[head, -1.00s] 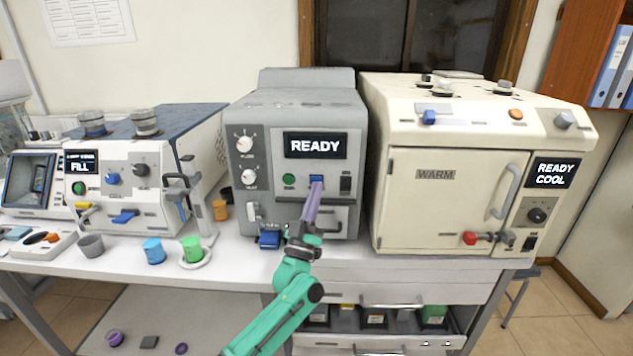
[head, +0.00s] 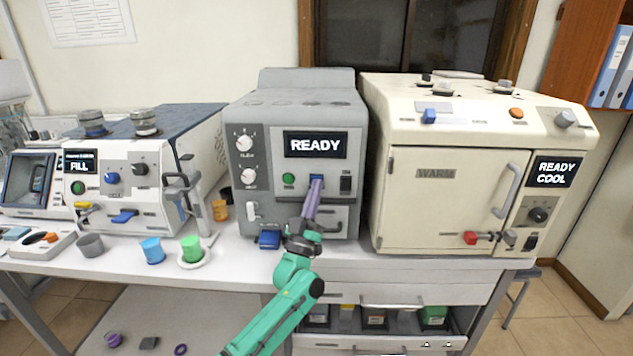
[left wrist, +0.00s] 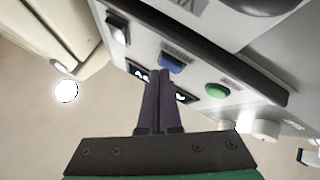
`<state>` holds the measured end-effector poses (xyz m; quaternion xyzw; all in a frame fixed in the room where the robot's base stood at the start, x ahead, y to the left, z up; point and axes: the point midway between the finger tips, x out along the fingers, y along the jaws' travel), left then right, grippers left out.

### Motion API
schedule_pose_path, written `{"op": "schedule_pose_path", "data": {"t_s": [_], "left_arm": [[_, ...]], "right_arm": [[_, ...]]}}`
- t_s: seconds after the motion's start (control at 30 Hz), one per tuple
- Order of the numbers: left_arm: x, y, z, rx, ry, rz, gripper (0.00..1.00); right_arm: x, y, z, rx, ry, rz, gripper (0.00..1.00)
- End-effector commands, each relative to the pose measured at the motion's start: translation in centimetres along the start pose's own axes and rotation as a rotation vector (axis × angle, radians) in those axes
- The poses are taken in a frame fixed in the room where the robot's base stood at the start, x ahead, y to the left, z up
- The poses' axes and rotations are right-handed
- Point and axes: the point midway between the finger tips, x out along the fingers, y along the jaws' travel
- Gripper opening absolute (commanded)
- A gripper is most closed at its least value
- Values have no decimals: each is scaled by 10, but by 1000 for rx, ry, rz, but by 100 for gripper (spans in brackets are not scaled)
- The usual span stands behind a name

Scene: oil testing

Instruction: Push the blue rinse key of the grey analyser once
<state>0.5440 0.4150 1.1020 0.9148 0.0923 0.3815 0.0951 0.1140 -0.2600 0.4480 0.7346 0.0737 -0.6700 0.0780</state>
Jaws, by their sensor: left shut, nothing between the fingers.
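The grey analyser (head: 262,118) stands in the middle of the bench with its screen reading READY. Its blue rinse key (head: 317,178) is on the front panel below the screen, partly hidden behind my fingertips. The key also shows in the left wrist view (left wrist: 171,65), just beyond the fingertips. My left gripper (head: 314,187) is shut and empty, with its purple fingers pointing at the key from the front. In the left wrist view the closed fingers (left wrist: 160,84) end close to the key; I cannot tell whether they touch it. My right gripper is not in view.
A green button (head: 289,178) and a dark switch (head: 345,184) flank the key. A blue lever (head: 269,239) sits at the analyser's lower front. A cream oven (head: 450,190) stands to the right, a white machine (head: 130,180) to the left. Blue (head: 152,250) and green cups (head: 192,248) stand front left.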

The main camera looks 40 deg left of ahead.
Motion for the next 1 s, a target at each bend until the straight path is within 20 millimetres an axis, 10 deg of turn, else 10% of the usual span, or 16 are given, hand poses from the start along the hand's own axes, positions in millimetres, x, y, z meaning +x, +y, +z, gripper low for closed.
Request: {"op": "schedule_pose_path", "data": {"t_s": [1.0], "left_arm": [[-4,4,-5,-1,-1,-1,0]], "right_arm": [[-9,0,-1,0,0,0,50]]}}
